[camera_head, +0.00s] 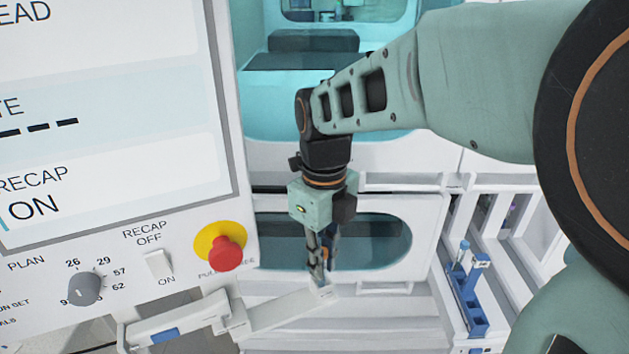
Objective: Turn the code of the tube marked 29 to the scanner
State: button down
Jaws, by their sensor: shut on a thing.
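My gripper (321,268) points down in the middle of the view, at the right end of a white track piece (283,312). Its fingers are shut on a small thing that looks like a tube. The fingers hide most of it, and no number or code on it can be read. I cannot pick out the scanner for certain.
A large panel (225,110) fills the left, with a knob (85,288), a recap switch (159,265) and a red stop button (225,253) on yellow. A white unit with a blue patch (165,335) is below it. White machine housings stand behind my gripper.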

jog(key=c, duration=1.8)
grip_release()
jog(key=shift+c, duration=0.2)
